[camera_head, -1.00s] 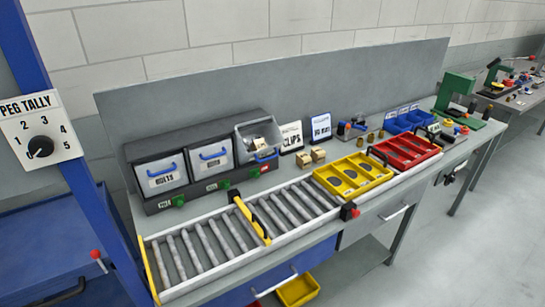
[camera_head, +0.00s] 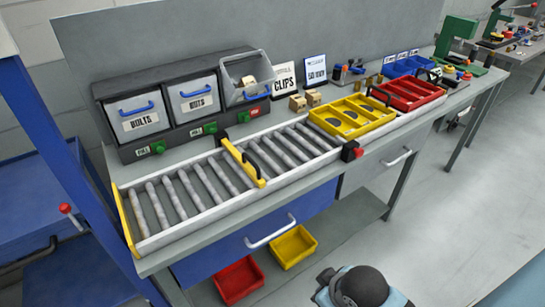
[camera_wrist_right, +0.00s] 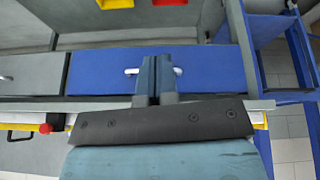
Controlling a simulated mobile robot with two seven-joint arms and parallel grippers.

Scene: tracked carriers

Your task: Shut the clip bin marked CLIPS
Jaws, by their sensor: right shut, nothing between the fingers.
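The clip bin (camera_head: 247,78) is the third, rightmost bin in the dark bin rack (camera_head: 165,140). It is tipped open toward the front, with small tan pieces inside and a blue handle on its front. A card reading CLIPS (camera_head: 285,80) stands just to its right. The bins marked BOLTS (camera_head: 138,110) and NUTS (camera_head: 194,97) sit upright and shut. My right gripper (camera_wrist_right: 157,62) shows in the right wrist view, shut and empty, over the blue drawer front, away from the clip bin. My left gripper is out of view.
A roller track (camera_head: 185,190) with a yellow gate (camera_head: 243,163) runs in front of the rack. A yellow tray (camera_head: 352,116) and a red tray (camera_head: 408,93) lie to the right. A blue drawer (camera_head: 225,250) is below.

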